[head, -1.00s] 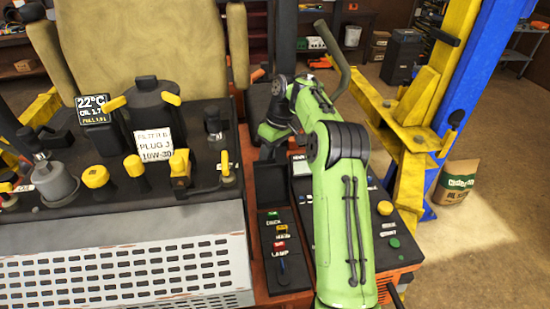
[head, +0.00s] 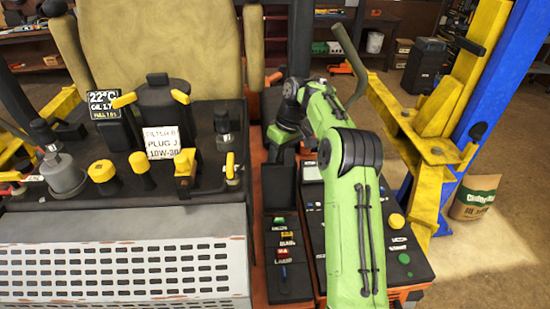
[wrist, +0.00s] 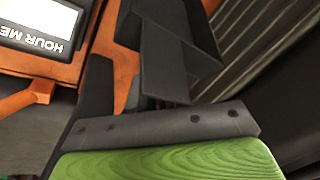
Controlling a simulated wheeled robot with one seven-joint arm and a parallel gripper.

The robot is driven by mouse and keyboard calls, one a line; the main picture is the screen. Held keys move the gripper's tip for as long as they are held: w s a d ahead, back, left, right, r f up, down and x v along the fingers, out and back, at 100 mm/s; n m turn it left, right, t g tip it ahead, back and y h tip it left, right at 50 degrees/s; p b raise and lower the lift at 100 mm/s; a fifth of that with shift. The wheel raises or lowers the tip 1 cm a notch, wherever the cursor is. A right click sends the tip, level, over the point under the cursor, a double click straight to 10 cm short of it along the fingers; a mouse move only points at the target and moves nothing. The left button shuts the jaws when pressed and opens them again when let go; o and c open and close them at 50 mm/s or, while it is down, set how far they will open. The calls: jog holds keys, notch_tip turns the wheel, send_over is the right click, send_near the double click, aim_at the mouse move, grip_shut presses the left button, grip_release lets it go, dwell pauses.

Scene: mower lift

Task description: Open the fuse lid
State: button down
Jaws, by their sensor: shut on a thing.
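The fuse lid (head: 280,187) is a dark panel standing steeply raised at the back of the narrow fuse box (head: 286,266). Coloured fuses and their labels, one reading LAMP, show uncovered in front of it. My gripper (head: 284,154) is at the lid's upper edge and shut on it, with my green arm reaching in from the right. The exact contact is hidden in the head view. In the wrist view, dark finger and panel shapes overlap above my green gripper body, and I cannot separate them clearly.
A control panel with a yellow knob (head: 396,221) lies right of the fuse box, partly behind my arm. The mower seat (head: 160,45) and dashboard levers are to the left. A yellow lift post (head: 465,100) stands at the right. An hour meter (wrist: 45,25) shows in the wrist view.

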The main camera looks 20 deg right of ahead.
jog(key=c, duration=1.3)
grip_release()
jog(key=f, duration=0.2)
jog(key=s+d+f, duration=0.1)
jog(key=shift+f+g, duration=0.2)
jog(key=shift+g, duration=0.2)
jog(key=o, duration=0.4)
jog(key=shift+w+d+f, duration=0.15)
jog(key=shift+w+f, duration=0.15)
jog(key=shift+w, duration=0.35)
jog(key=shift+s, duration=0.1)
jog(key=shift+s+r, duration=0.1)
notch_tip(320, 180, up, 10)
jog(key=t+p, duration=0.1)
jog(key=p, duration=0.2)
send_over(280, 168)
jog(key=w+d, duration=0.3)
jog(key=w, duration=0.1)
jog(key=shift+w, duration=0.15)
jog(key=shift+a, duration=0.1)
